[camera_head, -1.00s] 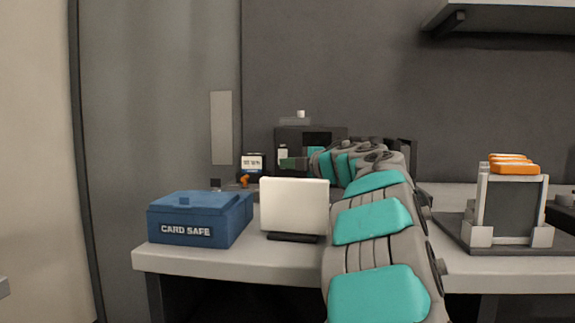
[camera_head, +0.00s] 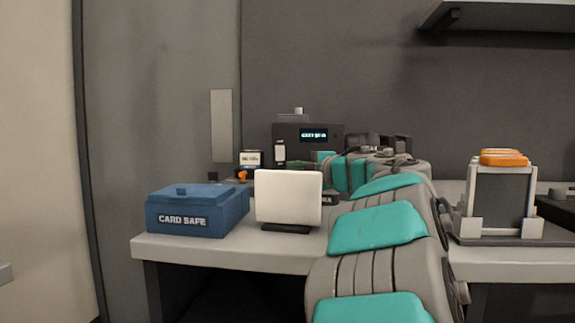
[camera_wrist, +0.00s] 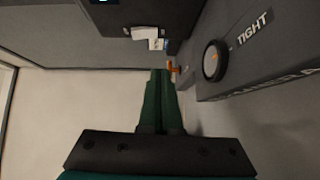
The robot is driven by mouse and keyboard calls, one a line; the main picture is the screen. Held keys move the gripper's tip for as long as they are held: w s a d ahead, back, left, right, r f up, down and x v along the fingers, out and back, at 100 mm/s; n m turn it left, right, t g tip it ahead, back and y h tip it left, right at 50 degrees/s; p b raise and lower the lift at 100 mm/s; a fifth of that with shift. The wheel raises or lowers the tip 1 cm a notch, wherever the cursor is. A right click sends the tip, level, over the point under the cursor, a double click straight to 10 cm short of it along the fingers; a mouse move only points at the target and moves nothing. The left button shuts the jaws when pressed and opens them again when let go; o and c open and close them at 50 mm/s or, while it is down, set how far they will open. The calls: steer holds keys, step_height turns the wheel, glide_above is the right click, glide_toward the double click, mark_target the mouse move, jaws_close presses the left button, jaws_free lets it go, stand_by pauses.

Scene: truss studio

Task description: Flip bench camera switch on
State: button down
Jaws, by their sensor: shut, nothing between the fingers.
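The bench camera (camera_head: 330,157) is a black box at the back of the bench in the head view. Its small display (camera_head: 313,135) is lit with pale text. A white switch (camera_head: 280,153) sits on its left front. My gripper (camera_head: 292,164) is in front of the box, just below and right of the switch; I cannot tell whether it touches. My arm hides the box's lower right. In the wrist view, my green fingers (camera_wrist: 160,74) are together and empty. A white block (camera_wrist: 145,32) on the dark box there may be the switch. A round knob (camera_wrist: 214,60) marked TIGHT is at right.
A white panel (camera_head: 288,196) on a black foot stands in front of the box. A blue CARD SAFE box (camera_head: 190,213) is at the left. A small labelled device (camera_head: 250,159) stands behind them. A rack with orange tops (camera_head: 503,200) is at right.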

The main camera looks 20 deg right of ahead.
steer(key=v, duration=0.5)
steer(key=shift+f, duration=0.35)
steer(key=shift+w, duration=0.1)
